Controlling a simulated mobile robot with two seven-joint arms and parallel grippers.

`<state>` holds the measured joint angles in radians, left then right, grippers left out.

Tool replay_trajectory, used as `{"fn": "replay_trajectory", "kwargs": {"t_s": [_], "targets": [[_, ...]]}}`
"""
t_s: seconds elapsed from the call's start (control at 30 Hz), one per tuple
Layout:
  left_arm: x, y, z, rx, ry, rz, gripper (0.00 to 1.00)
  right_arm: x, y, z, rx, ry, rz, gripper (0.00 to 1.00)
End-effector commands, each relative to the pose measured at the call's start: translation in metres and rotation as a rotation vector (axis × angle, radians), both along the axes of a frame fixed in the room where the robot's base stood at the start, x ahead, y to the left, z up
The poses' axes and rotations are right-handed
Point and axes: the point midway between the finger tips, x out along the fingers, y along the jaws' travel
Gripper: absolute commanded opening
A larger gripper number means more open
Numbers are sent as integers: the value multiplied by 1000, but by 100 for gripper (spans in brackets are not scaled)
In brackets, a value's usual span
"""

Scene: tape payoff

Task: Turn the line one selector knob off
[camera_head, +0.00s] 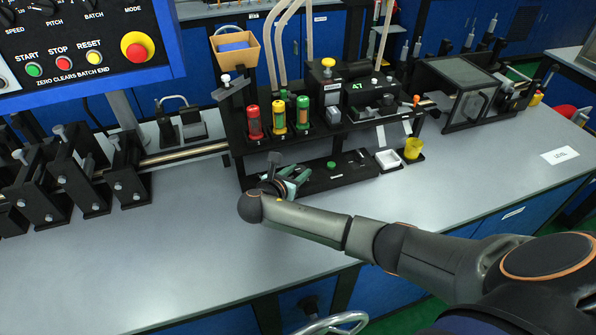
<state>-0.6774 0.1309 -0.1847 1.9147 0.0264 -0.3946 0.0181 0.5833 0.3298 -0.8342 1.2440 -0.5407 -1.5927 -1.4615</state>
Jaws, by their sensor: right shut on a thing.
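The line one selector knob is hidden behind my right gripper, so I cannot see which way it points. My right gripper (291,180) is at the left end of the low black front panel (345,176), below the red canister. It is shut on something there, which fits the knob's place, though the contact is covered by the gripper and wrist. A green button (331,164) sits on the panel just to the right of the gripper. My left gripper is not in view.
Red (253,121), yellow (279,117) and green (303,114) canisters stand behind the panel. A white tray (389,160) and a yellow cup (413,149) are to its right. A control box (90,50) hangs at upper left. The grey bench (180,250) is clear in front.

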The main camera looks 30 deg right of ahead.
Motion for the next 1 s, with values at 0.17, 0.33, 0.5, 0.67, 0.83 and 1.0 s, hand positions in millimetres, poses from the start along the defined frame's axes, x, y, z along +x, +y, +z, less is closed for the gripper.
{"fn": "replay_trajectory", "kwargs": {"t_s": [0.17, 0.33, 0.5, 0.67, 0.83, 1.0], "targets": [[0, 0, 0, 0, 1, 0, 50, 0, 0, 0, 1, 0, -1, 0], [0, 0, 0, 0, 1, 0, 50, 0, -1, 0, 1, 0, -1, 51], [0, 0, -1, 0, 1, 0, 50, 0, -1, 0, 1, 0, 0, 69], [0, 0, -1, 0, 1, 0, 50, 0, 0, 0, 2, -1, 1, 69], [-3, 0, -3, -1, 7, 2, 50, 1, 0, 0, 1, -2, 9, 69], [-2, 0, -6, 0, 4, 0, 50, -1, -2, 0, 0, -3, 67, 69]]}}
